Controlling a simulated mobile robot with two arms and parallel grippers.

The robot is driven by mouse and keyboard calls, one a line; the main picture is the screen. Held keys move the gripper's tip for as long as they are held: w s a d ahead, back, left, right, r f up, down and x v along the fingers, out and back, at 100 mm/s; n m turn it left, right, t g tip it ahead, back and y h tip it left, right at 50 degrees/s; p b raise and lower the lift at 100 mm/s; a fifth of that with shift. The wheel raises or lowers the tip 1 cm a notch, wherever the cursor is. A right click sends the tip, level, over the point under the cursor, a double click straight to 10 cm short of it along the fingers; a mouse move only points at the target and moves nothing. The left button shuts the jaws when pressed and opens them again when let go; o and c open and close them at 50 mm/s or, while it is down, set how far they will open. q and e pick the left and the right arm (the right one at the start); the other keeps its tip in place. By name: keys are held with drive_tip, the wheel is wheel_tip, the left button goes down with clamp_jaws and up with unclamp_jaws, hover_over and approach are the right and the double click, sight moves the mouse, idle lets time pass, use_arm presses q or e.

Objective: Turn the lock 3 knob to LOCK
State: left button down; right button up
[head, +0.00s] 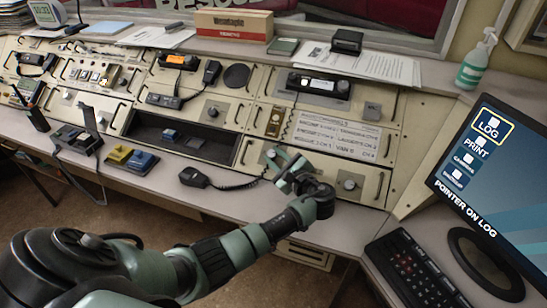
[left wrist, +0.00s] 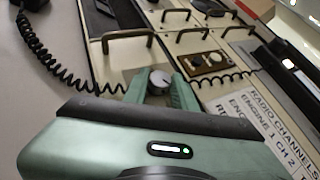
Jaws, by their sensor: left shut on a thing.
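My left gripper (head: 281,163) reaches over the front of the console. In the left wrist view, my gripper's two green fingers (left wrist: 161,92) are on either side of a round silver-grey knob (left wrist: 159,79) on a grey plate and are shut on it. In the head view this knob (head: 271,154) shows just beside the fingertips. No lock number or LOCK mark is readable near it, so I cannot tell its label or exact turn. A similar knob (head: 349,184) sits on the panel to the right, and another (head: 212,112) further back left. My right gripper is not in view.
A black handset (head: 194,177) with a coiled cord lies left of my gripper; its cord (left wrist: 62,70) runs close by. A brass-coloured unit (head: 275,122) is behind the knob. Metal handles (left wrist: 128,36) stand out nearby. A monitor (head: 490,165) and keyboard (head: 412,270) are at the right.

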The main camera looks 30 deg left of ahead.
use_arm(q)
drive_tip(key=n+g, duration=0.2)
drive_tip(key=g, duration=0.1)
drive_tip(key=n+g, duration=0.1)
drive_tip(key=n, duration=0.1)
drive_tip(key=shift+w+d+r+b, duration=0.15)
drive_tip(key=shift+w+b, duration=0.2)
drive_tip(key=shift+w+r+n+g+h+b, duration=0.1)
drive_tip(key=shift+n+g+h+b, duration=0.4)
drive_tip(key=shift+n+g, duration=0.5)
drive_tip(key=shift+w+r+n+g+h+b, duration=0.1)
drive_tip(key=shift+n+g+h+b, duration=0.4)
drive_tip(key=shift+n+g, duration=0.7)
drive_tip(key=c, duration=1.4)
unclamp_jaws()
drive_tip(key=shift+a, duration=0.2)
drive_tip(key=shift+c, duration=0.2)
drive_tip(key=shift+d+r, duration=0.1)
drive_tip(key=p+v, duration=0.1)
drive_tip(key=v, duration=0.5)
drive_tip(key=shift+d+r, duration=0.1)
drive_tip(key=shift+r, duration=0.05)
drive_tip(key=shift+d+r+p, duration=0.25)
drive_tip(key=shift+d+p, duration=0.05)
drive_tip(key=shift+d, duration=0.25)
